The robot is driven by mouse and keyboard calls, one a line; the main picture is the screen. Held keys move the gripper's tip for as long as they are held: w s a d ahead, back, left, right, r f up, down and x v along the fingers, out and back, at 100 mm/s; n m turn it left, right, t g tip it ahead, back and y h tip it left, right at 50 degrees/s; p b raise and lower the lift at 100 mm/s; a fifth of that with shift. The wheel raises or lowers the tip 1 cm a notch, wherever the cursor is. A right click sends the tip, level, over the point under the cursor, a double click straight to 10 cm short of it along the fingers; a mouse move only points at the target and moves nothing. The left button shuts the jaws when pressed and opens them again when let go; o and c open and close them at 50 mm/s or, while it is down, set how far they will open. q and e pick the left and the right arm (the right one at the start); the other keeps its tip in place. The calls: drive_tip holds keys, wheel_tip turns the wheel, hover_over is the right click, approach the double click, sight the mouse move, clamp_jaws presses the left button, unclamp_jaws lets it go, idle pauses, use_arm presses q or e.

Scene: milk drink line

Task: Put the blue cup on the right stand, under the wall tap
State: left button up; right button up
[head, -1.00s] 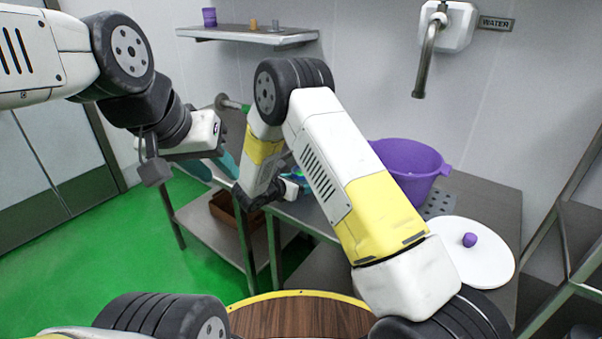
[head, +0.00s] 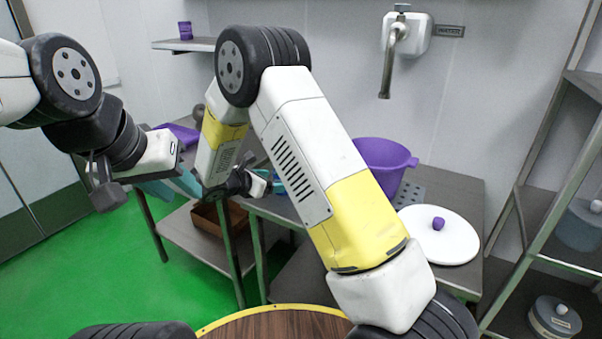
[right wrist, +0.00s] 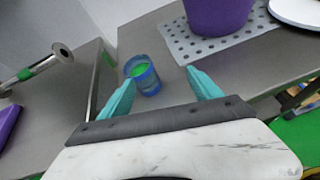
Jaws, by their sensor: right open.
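The blue cup (right wrist: 143,76), with green inside, stands upright on the grey metal table in the right wrist view. My right gripper (right wrist: 160,82) is open, its teal fingers on either side of the near side of the cup, with nothing gripped. In the head view my right arm mostly hides the cup and right gripper (head: 268,182). The wall tap (head: 391,62) hangs at upper right. Below it is a perforated metal plate (head: 411,192), also in the right wrist view (right wrist: 182,48). My left gripper (head: 170,184) is at left, its teal fingers apart and empty.
A purple pot (head: 385,160) stands on the perforated plate. A white lid (head: 455,245) with a purple knob lies at the table's right end. A wall shelf (head: 185,45) holds a purple cup (head: 185,30). A metal rack (head: 520,262) stands at right. A brown box (head: 205,219) sits on a lower shelf.

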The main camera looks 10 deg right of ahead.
drive_tip(key=s+d+r+m+g+y, duration=0.3)
drive_tip(key=s+d+r+m+g, duration=0.3)
drive_tip(key=s+d+r+m, duration=0.7)
drive_tip(key=s+r+m+t+y, duration=0.1)
drive_tip(key=s+r+m+y, duration=0.3)
drive_tip(key=s, duration=0.5)
drive_tip(key=s+r+m+t+y, duration=0.1)
drive_tip(key=s+r+m+y, duration=0.2)
drive_tip(key=s+m, duration=0.5)
drive_tip(key=shift+s+a+r+t+y, duration=0.15)
drive_tip(key=shift+s+r+t+y, duration=0.3)
drive_tip(key=shift+s, duration=0.75)
